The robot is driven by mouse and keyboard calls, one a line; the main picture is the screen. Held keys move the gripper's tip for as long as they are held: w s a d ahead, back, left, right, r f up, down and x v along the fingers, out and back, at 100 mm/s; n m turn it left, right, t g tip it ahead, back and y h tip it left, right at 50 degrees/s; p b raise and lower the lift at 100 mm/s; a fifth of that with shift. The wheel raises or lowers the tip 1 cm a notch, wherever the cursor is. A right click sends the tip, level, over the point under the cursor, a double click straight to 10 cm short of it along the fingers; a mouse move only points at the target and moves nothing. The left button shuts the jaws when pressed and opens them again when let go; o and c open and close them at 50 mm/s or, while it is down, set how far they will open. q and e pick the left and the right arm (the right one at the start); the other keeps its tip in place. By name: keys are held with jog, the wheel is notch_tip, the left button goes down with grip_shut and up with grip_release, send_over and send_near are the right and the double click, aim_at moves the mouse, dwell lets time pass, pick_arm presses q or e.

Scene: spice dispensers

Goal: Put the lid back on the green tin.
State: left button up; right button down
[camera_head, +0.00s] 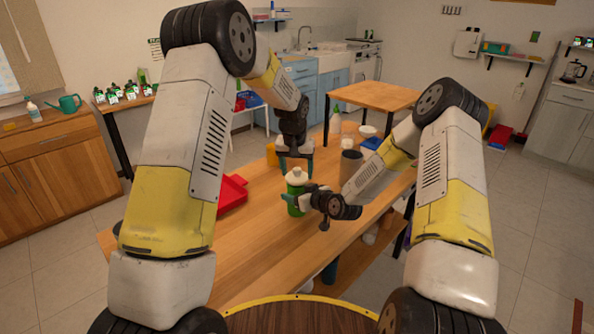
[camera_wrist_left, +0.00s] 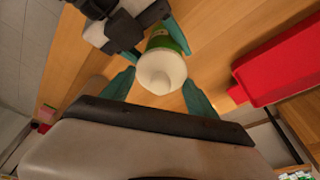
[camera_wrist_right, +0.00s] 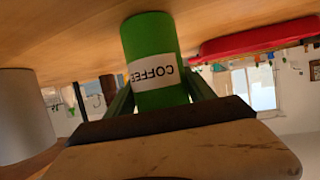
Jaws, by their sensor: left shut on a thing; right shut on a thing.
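The green tin (camera_head: 296,205) stands upright on the wooden table; its COFFEE label is upside down in the right wrist view (camera_wrist_right: 155,62). My right gripper (camera_head: 303,197) is shut around the tin's side. A white rounded lid (camera_head: 296,177) is at the tin's top, in line with it; it also shows in the left wrist view (camera_wrist_left: 162,72). My left gripper (camera_head: 296,167) points down from above and is shut on the lid. I cannot tell whether the lid is seated on the rim or slightly above it.
A red tray (camera_head: 232,194) lies left of the tin. A dark grey cylinder (camera_head: 350,165) stands to the right, close to my right forearm. A yellow object (camera_head: 271,155), a white bowl (camera_head: 367,131) and a blue item (camera_head: 372,143) are farther back. The table's front left is clear.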

pick_arm(q)
jog(key=shift+f, duration=0.6)
jog(key=o, duration=1.4)
jog(key=v, duration=1.2)
pick_arm(e)
jog(key=shift+c, duration=1.3)
grip_release()
